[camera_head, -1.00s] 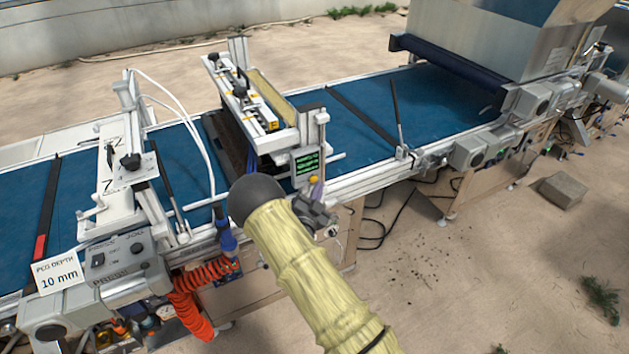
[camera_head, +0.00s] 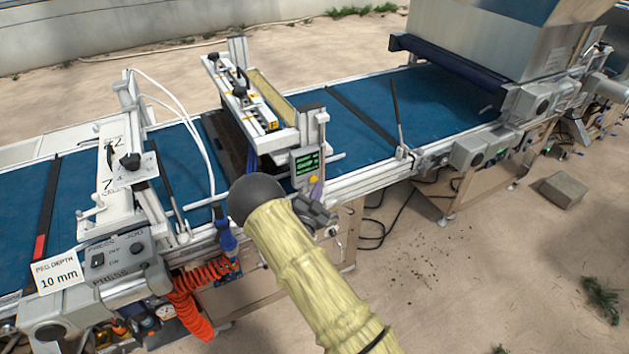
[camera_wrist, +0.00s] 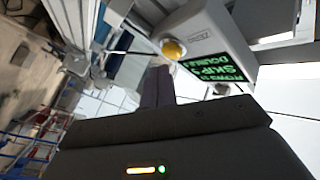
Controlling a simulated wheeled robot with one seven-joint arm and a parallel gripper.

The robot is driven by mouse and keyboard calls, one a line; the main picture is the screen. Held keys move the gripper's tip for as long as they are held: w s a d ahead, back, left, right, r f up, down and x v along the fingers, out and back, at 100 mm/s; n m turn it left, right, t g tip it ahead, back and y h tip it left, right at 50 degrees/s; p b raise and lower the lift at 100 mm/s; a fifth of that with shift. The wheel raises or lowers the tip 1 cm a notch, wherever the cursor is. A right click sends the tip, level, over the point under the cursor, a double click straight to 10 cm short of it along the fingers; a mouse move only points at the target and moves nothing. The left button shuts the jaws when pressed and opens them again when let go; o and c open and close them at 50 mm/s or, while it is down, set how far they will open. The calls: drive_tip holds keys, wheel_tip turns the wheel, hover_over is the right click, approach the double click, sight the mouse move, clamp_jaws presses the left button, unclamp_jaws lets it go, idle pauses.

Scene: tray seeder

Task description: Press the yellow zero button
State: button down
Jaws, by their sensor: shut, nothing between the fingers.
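The yellow button (camera_head: 313,179) sits at the lower edge of a small grey box with a green-lettered display (camera_head: 306,163), on the front side of the seeder line. In the wrist view the round yellow button (camera_wrist: 174,49) sticks out of the pale box beside the display (camera_wrist: 220,68).
A white frame (camera_head: 262,110) stands over the blue belt (camera_head: 365,145) behind the box. An orange coiled hose (camera_head: 190,300) hangs at the lower left, near a grey press control box (camera_head: 118,255).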

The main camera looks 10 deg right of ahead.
drive_tip(key=shift+w+a+b, duration=0.1)
drive_tip(key=shift+w+b, duration=0.2)
drive_tip(key=shift+w, duration=0.05)
drive_tip(key=shift+w+a+b, duration=0.15)
drive_tip(key=shift+w+b, duration=0.25)
drive_tip(key=shift+w, duration=0.05)
idle(0.9)
drive_tip(key=shift+s+d, duration=0.25)
drive_tip(key=shift+s, duration=0.6)
drive_tip(key=s, duration=0.1)
drive_tip(key=s+d, duration=0.1)
drive_tip(key=s, duration=0.2)
drive_tip(key=shift+s+d, duration=0.3)
drive_tip(key=shift+s, duration=0.1)
idle(0.8)
